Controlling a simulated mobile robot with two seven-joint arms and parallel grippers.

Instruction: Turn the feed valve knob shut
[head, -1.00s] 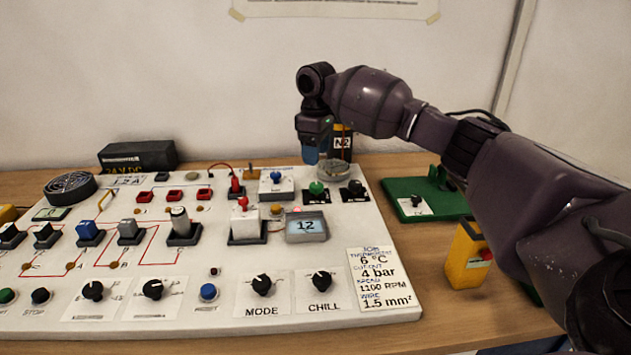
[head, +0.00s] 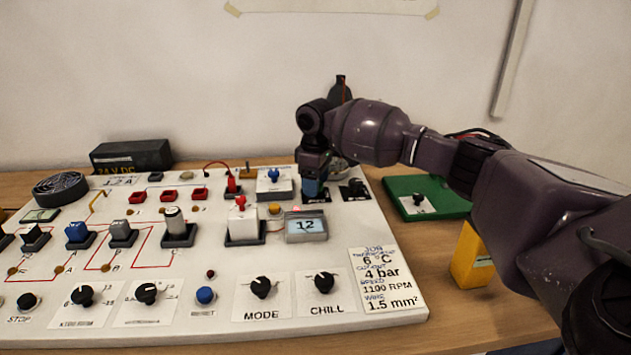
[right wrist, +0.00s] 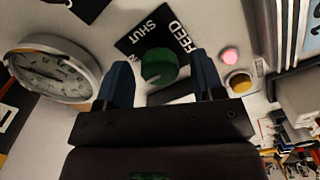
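The feed valve knob (right wrist: 158,66) is a round green knob on a black plate lettered FEED and SHUT (right wrist: 145,38) in the right wrist view. In the head view it is hidden behind my right gripper (head: 313,188). In the right wrist view the two blue fingers of my right gripper (right wrist: 161,75) are apart, one on each side of the knob, with gaps to it. I cannot tell how far the fingertips are above the plate, nor where the knob points. My left gripper is not in view.
A round gauge (right wrist: 55,70) stands close beside the knob. A black knob (head: 355,188) is just right of my gripper. A small display reading 12 (head: 306,226) lies in front. A green board (head: 430,190) and yellow box (head: 470,258) stand right of the panel.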

